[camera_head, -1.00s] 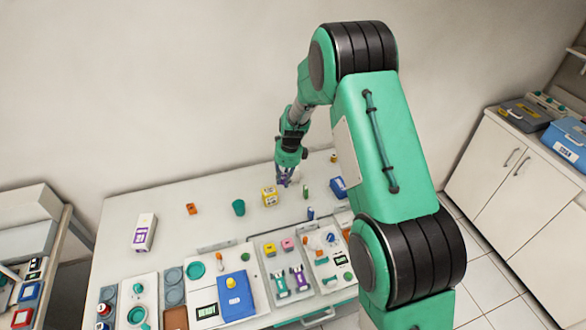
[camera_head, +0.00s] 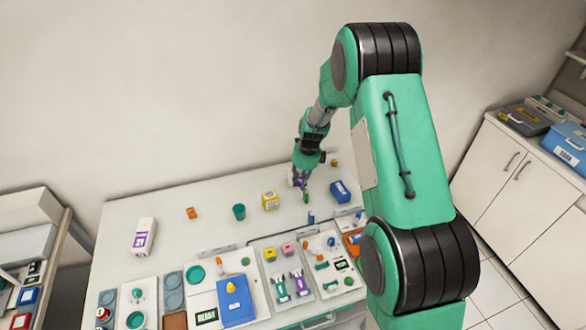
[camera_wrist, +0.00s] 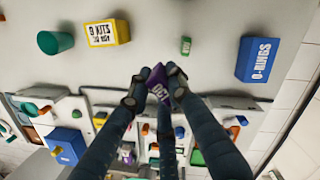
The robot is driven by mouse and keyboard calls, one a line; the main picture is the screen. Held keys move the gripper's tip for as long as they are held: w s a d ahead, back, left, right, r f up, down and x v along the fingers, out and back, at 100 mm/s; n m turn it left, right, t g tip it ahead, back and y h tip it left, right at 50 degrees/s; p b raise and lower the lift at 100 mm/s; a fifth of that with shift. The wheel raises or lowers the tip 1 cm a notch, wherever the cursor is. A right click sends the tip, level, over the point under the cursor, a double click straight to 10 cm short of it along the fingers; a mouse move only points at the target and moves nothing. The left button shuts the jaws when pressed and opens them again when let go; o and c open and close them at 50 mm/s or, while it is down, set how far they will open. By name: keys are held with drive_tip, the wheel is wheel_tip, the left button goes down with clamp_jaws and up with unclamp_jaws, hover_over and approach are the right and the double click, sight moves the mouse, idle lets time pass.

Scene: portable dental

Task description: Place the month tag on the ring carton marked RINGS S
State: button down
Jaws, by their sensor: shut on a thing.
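My gripper (camera_head: 301,184) is low over the back right part of the table, left of a blue carton (camera_head: 341,191). In the wrist view my gripper (camera_wrist: 155,85) is shut on a small purple tag (camera_wrist: 158,84) with white letters that look like OCT. The tag is held between the fingertips. The blue carton also shows in the wrist view (camera_wrist: 258,60), apart from the gripper at the upper right. Its white label seems to read O-RINGS; I cannot make out an S.
A yellow carton (camera_head: 270,201), a teal cup (camera_head: 239,211) and a small green item (camera_head: 306,197) stand near the gripper. A white carton with a purple label (camera_head: 144,237) is at the left. Trays with several small parts line the front. The back left table is mostly clear.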

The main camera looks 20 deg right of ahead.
drive_tip(key=w, duration=0.5)
drive_tip(key=w+d+f, duration=0.1)
drive_tip(key=w, duration=0.9)
drive_tip(key=shift+d+f, duration=0.25)
drive_tip(key=shift+s+f, duration=0.1)
drive_tip(key=shift+f+b, duration=0.3)
drive_tip(key=shift+f, duration=1.35)
drive_tip(key=shift+f, duration=0.15)
drive_tip(key=c, duration=1.6)
unclamp_jaws()
drive_tip(key=r, duration=0.4)
drive_tip(key=s+r, duration=0.1)
drive_tip(key=r, duration=0.3)
drive_tip(key=d+r, duration=0.1)
drive_tip(key=r, duration=0.3)
drive_tip(key=shift+s+r+p, duration=0.1)
drive_tip(key=shift+s+p, duration=0.05)
drive_tip(key=shift+p, duration=0.2)
